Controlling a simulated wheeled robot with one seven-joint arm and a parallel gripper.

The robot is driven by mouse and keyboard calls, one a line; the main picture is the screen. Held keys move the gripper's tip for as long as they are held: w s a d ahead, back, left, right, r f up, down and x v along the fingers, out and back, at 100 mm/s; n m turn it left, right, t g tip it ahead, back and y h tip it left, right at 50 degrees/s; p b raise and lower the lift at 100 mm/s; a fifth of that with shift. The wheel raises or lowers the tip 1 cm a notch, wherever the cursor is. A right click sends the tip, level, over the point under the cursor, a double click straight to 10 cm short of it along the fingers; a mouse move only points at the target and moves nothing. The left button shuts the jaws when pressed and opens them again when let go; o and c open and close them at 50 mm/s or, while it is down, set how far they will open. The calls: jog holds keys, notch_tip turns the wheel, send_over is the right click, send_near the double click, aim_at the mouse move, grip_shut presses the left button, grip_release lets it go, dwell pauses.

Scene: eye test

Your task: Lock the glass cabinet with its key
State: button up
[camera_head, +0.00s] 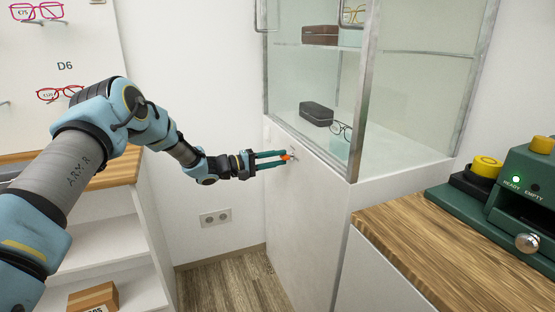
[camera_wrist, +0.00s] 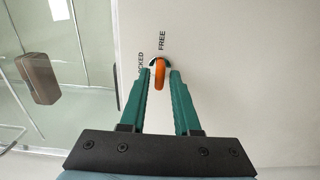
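The glass cabinet (camera_head: 312,200) stands at the centre, with glass above a white lower panel. Its lock sits in that panel, with an orange key (camera_wrist: 160,78) in it. The key also shows small in the head view (camera_head: 286,157). In the wrist view the key lines up with the label FREE (camera_wrist: 162,40). The label LOCKED (camera_wrist: 141,66) is to its left, partly hidden by a finger. My gripper (camera_wrist: 160,77) has its green fingers on either side of the key, with narrow gaps visible. It also shows in the head view (camera_head: 283,158).
A wood-topped counter (camera_head: 400,235) with a green device (camera_head: 520,190) stands at the right. White shelves (camera_head: 105,240) stand at the left beneath my arm. Glasses cases (camera_head: 316,113) and eyeglasses lie inside the cabinet. Clear floor (camera_head: 235,285) shows below my gripper.

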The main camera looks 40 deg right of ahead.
grip_shut()
dwell(0.5)
jog(key=n+b, duration=0.1)
jog(key=n, duration=0.2)
jog(key=shift+f, duration=0.1)
jog(key=n, duration=0.3)
jog(key=shift+n, duration=0.3)
jog(key=n, duration=0.5)
jog(key=n+p, duration=0.1)
jog(key=n, duration=0.4)
jog(key=shift+n+p, duration=0.4)
